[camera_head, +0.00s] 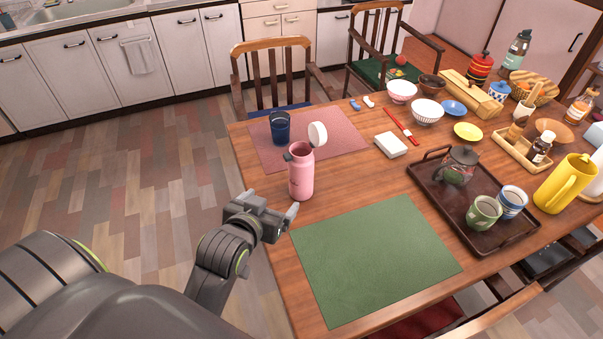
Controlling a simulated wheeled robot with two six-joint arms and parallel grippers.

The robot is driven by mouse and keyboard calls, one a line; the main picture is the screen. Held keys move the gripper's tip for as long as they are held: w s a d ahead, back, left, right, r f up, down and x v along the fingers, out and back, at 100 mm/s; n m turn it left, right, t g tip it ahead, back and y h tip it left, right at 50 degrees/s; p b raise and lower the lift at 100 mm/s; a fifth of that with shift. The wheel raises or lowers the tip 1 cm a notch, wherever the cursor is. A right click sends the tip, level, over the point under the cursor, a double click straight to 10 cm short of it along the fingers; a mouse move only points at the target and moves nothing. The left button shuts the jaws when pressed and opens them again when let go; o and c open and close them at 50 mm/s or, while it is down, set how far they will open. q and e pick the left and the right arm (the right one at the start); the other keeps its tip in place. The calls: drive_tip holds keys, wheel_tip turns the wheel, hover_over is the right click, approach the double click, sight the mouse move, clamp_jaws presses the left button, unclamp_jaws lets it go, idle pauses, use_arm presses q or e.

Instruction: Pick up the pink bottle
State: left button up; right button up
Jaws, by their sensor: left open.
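The pink bottle (301,178) stands upright on the wooden table near its left edge. Its lid (317,134) looks flipped open, with a white inside. My left gripper (271,204) is open and empty at the table's left edge, below and to the left of the bottle. It appears apart from the bottle. My right gripper is not in view.
A dark blue cup (280,127) stands behind the bottle on a pink placemat (340,140). A green placemat (375,260) lies bare in front. A brown tray (437,189) with a teapot and cups is at right. Chairs surround the table.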

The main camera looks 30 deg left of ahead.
sight(294, 172)
use_arm(q)
drive_tip(key=shift+t, duration=0.3)
drive_tip(key=x, duration=0.4)
drive_tip(key=r+x, duration=0.1)
drive_tip(key=x, duration=0.7)
drive_tip(key=shift+w+d+r, duration=0.2)
drive_tip(key=shift+w, duration=0.4)
drive_tip(key=shift+d+x, duration=0.2)
drive_tip(key=shift+x, duration=1.1)
drive_tip(key=shift+d+x, duration=0.15)
drive_tip(key=shift+x, duration=1.2)
drive_tip(key=shift+w+r, duration=0.1)
drive_tip(key=c, duration=1.4)
